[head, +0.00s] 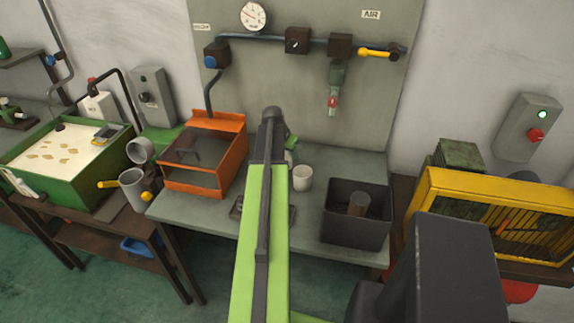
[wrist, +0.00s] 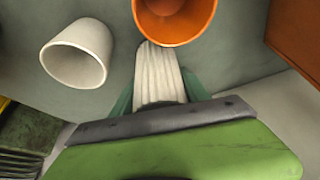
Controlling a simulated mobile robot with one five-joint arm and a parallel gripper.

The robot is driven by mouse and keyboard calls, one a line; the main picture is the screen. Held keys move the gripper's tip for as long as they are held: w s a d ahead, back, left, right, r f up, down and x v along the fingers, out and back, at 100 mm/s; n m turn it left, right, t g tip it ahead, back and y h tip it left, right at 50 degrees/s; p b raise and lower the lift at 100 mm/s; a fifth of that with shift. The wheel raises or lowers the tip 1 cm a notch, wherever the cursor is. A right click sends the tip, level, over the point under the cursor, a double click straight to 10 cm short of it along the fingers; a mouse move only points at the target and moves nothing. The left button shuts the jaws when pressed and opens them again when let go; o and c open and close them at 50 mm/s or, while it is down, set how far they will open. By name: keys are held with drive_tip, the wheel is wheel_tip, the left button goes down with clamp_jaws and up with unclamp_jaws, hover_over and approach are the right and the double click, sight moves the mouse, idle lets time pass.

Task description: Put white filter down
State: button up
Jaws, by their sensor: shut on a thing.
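The white filter (wrist: 160,70) is a pale ribbed piece between the green fingers of my gripper (wrist: 158,92) in the wrist view. My gripper is shut on it. The filter's far end points toward an orange cup (wrist: 176,22), and I cannot tell whether it touches the bench. In the head view my arm hides most of the gripper and the filter, and the orange cup cannot be made out. A white cup (wrist: 78,54) lies to the left in the wrist view; it also shows right of my arm in the head view (head: 303,178).
The grey bench (head: 311,222) holds an orange open box (head: 240,165) at left and a black bin (head: 357,232) with a brown cylinder (head: 358,204) at right. A yellow-framed unit (head: 429,205) stands further right. Pipes and a gauge (head: 254,16) hang on the back panel.

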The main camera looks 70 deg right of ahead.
drive_tip(key=shift+f+b, duration=0.9)
drive_tip(key=shift+f, duration=0.65)
drive_tip(key=o, duration=1.4)
drive_tip(key=shift+r, duration=0.1)
drive_tip(key=shift+o, duration=0.2)
